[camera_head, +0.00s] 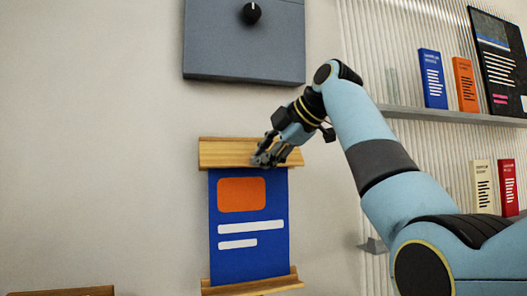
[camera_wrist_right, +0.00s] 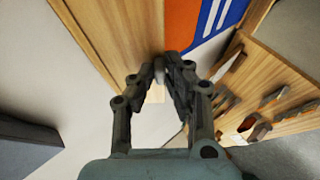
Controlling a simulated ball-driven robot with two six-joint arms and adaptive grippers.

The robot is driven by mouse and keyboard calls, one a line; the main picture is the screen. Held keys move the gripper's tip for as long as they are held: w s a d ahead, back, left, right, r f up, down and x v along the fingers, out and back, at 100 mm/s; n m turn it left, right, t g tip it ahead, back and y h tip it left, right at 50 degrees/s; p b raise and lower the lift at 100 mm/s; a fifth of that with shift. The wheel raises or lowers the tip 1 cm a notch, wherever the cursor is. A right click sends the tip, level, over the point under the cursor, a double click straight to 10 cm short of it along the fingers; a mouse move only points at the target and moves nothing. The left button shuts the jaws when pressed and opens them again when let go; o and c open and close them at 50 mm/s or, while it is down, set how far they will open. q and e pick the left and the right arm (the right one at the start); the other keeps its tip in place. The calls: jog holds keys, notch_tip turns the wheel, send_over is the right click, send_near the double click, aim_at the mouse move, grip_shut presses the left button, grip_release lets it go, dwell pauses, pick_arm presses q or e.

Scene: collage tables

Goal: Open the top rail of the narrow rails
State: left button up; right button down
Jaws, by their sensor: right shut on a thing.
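A narrow poster hanger is on the wall, with a wooden top rail (camera_head: 224,152) and a wooden bottom rail (camera_head: 250,285). A blue poster (camera_head: 275,262) with an orange block and white bars hangs between them. My right gripper (camera_head: 262,160) is at the right half of the top rail, shut on it, its fingers covering part of the wood. In the right wrist view my gripper (camera_wrist_right: 164,66) has its fingertips close together against the wood (camera_wrist_right: 115,30). The exact contact is dark and hard to make out. My left gripper is not in view.
A grey panel (camera_head: 230,50) with a black knob (camera_head: 251,13) is on the wall above. At right, a shelf (camera_head: 440,115) on a ribbed panel carries several upright cards. Another wooden piece (camera_head: 70,291) shows at bottom left. The wall left of the poster is bare.

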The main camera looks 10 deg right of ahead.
jog(key=c, duration=1.4)
grip_release()
jog(key=shift+o, duration=0.2)
jog(key=v, duration=1.2)
jog(key=shift+o, duration=0.2)
